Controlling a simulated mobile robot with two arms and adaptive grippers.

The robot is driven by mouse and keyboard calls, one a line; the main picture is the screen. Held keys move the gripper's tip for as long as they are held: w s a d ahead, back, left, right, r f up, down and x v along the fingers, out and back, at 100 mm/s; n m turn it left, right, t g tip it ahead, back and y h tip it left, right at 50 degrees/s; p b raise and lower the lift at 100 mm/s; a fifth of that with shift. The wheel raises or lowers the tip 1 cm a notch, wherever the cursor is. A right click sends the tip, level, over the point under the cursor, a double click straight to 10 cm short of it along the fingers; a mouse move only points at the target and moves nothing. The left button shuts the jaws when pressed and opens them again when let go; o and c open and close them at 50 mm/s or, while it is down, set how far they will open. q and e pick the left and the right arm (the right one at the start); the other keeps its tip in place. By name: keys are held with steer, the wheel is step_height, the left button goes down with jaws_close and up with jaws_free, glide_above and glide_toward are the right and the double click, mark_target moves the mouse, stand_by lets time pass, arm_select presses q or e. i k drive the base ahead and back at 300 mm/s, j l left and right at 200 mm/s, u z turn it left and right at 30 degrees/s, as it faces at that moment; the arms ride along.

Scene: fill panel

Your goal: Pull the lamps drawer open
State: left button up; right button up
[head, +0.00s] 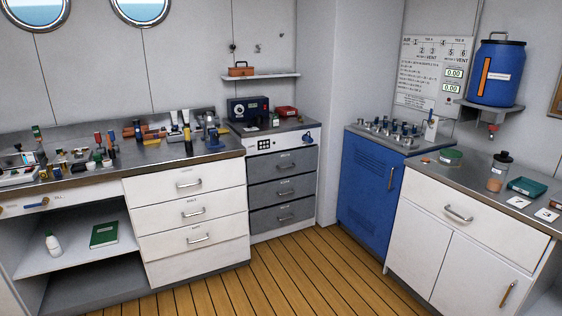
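Several drawers are in the head view, all shut, and their small labels are too blurred to read, so I cannot tell which is the lamps drawer. A stack of white drawers under the left bench has a top drawer (215,176), a middle drawer (220,203) and a bottom drawer (222,232), each with a metal bar handle. A grey drawer stack (265,193) stands to the right of it, also with bar handles. A wide white drawer (430,205) is under the right counter. Neither of my grippers is in view.
The wooden floor (290,275) before the drawers is clear. The left bench top (75,182) holds many small items. A blue cabinet (360,190) stands in the corner, and a blue barrel (497,75) sits on a wall shelf. Open shelves hold a bottle (52,243) and a green book (104,234).

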mark_target(279, 215)
steer(key=i+l+z, duration=0.25)
steer(key=i, duration=0.6)
steer(key=i+z, duration=0.3)
steer(key=i, duration=0.6)
